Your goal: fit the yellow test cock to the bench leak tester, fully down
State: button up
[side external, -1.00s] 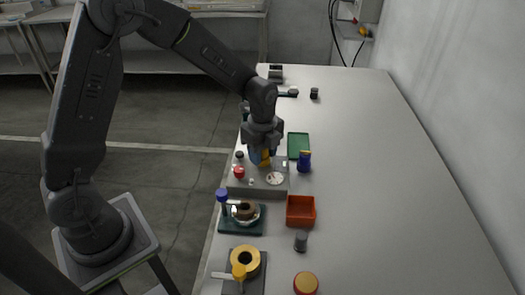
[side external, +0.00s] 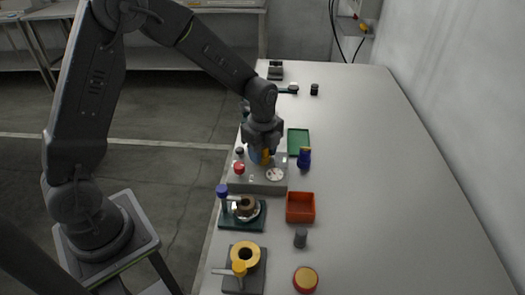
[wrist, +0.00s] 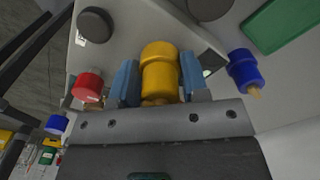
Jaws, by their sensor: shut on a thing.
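The yellow test cock (wrist: 160,72) is upright between the blue fingers of my gripper (wrist: 158,80) in the wrist view. My gripper (side external: 263,154) is shut on it over the bench leak tester (side external: 258,188), a grey box with a white dial. The tester's pale top also shows in the wrist view (wrist: 135,28), with a red knob (wrist: 88,87) left of the fingers and a black knob (wrist: 95,24) behind. The cock's lower end is mostly hidden by the gripper body, so I cannot tell whether it is seated.
A blue cock (side external: 304,158) stands right of the tester, near a green tray (side external: 298,141). An orange bin (side external: 300,208) and a dark green fixture (side external: 237,224) are nearer the camera. A yellow ring (side external: 246,257) sits on another plate. The bench's right side is clear.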

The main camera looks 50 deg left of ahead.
jog(key=o, duration=1.6)
jog(key=shift+r, duration=0.1)
jog(key=shift+r, duration=3.95)
